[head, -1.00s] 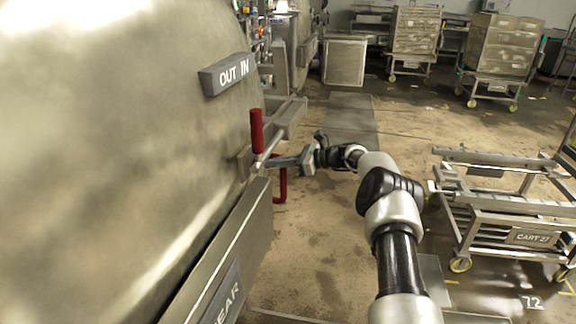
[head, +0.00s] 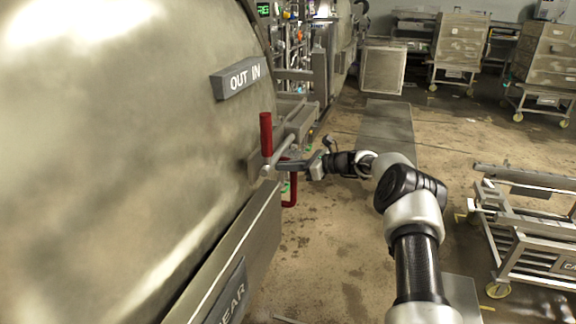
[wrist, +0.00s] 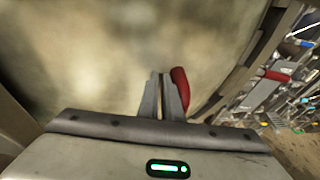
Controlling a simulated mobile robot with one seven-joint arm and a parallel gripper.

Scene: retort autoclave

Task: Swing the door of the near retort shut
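The near retort's door (head: 120,150) is a big domed steel shell filling the left of the head view, and its blurred surface fills most of the wrist view (wrist: 80,60). It carries an "OUT IN" plate (head: 238,79). Its handle has a steel bar and red grips, one upright (head: 266,134) and one lower, partly hidden (head: 290,190). My gripper (head: 284,166) is at the bar between the grips. In the wrist view my gripper's fingers (wrist: 161,92) are close together, beside a red grip (wrist: 180,88). They look shut on the handle, though the contact is partly hidden.
A cart (head: 530,225) stands to the right of my arm. Steel box carts (head: 460,42) stand at the back right. Equipment with a green display (head: 264,9) is behind the door. The floor (head: 330,240) between door and arm is clear.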

